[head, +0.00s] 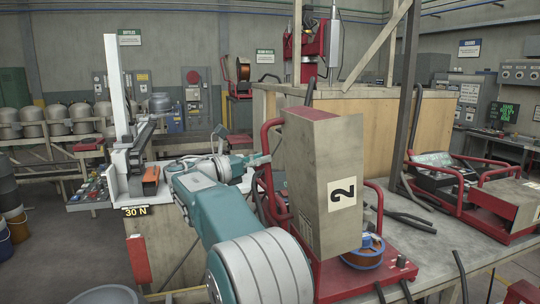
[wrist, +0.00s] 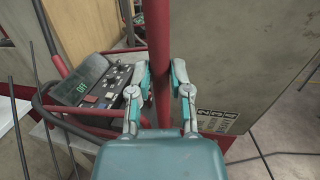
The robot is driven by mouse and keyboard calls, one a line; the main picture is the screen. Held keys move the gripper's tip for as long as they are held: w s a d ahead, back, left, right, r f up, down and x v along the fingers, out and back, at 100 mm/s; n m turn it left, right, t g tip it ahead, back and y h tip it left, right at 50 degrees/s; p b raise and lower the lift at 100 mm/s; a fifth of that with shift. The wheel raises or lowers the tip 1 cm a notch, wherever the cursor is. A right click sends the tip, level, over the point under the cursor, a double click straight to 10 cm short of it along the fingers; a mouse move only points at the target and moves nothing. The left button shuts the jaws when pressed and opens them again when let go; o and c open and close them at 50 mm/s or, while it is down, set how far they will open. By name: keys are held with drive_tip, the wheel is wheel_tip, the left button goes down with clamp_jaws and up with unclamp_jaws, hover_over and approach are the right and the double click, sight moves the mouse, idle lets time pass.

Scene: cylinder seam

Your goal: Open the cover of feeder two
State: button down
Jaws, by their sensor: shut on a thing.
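Feeder two has a red frame (head: 375,270) on the bench. Its beige box cover (head: 322,170), marked with a black 2 on a white label, stands tall and slightly tilted. The beige cover (wrist: 225,50) is just behind and right of the bar. In the head view my arm reaches to the cover's left side, and the fingertips are not clearly visible there.
A control panel (wrist: 108,90) with a green display is left of the bar. Another feeder (head: 505,205) with a red frame stands at the right of the bench. A grey post (head: 405,100) rises behind feeder two. A white-column stand marked 30 N (head: 117,90) is left.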

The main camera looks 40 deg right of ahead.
drive_tip(key=shift+w+a+f, duration=0.1)
drive_tip(key=shift+a+f, duration=0.05)
drive_tip(key=shift+a, duration=0.05)
drive_tip(key=c, duration=0.6)
unclamp_jaws()
drive_tip(key=shift+d, duration=0.1)
drive_tip(key=shift+o, duration=0.2)
drive_tip(key=shift+d, duration=0.1)
drive_tip(key=w+a+f, duration=0.1)
drive_tip(key=a, duration=1.1)
drive_tip(key=shift+w+f, duration=0.25)
